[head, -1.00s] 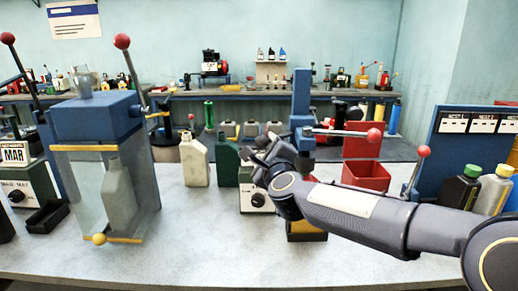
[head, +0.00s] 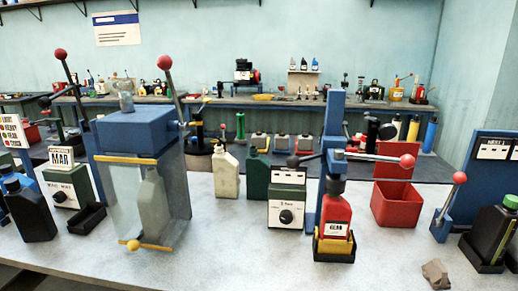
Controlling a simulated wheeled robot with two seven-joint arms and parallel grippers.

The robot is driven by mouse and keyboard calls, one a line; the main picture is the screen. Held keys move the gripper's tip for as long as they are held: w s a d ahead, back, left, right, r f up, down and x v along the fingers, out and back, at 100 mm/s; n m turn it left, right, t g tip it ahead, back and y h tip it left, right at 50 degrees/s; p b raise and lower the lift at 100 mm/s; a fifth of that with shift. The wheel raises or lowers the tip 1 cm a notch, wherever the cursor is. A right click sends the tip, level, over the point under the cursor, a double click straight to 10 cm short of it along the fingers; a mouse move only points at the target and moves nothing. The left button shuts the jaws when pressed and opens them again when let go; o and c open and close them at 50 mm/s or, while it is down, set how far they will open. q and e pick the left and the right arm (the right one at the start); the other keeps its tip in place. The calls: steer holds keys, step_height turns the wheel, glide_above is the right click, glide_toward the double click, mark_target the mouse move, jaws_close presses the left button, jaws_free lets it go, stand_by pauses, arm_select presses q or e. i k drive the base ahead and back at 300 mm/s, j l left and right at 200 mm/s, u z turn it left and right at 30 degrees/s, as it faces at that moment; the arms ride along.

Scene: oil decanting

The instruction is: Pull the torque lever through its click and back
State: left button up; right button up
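A blue post (head: 333,125) stands on the bench right of centre. A red bottle (head: 335,212) with a dark top stands upright in a yellow and black holder (head: 334,245) under that head. A second, tilted lever with a red ball (head: 459,178) rises from a small blue base (head: 441,228) further right. I cannot tell for certain which is the torque lever. Neither gripper is in view.
A clear-walled cabinet (head: 140,132) with red-ball levers stands at left. A dial box (head: 287,205) is left of the post, a red bin (head: 394,203) behind right. The front centre of the bench is clear.

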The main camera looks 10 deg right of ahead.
mark_target(406, 161)
steer(key=z, duration=1.4)
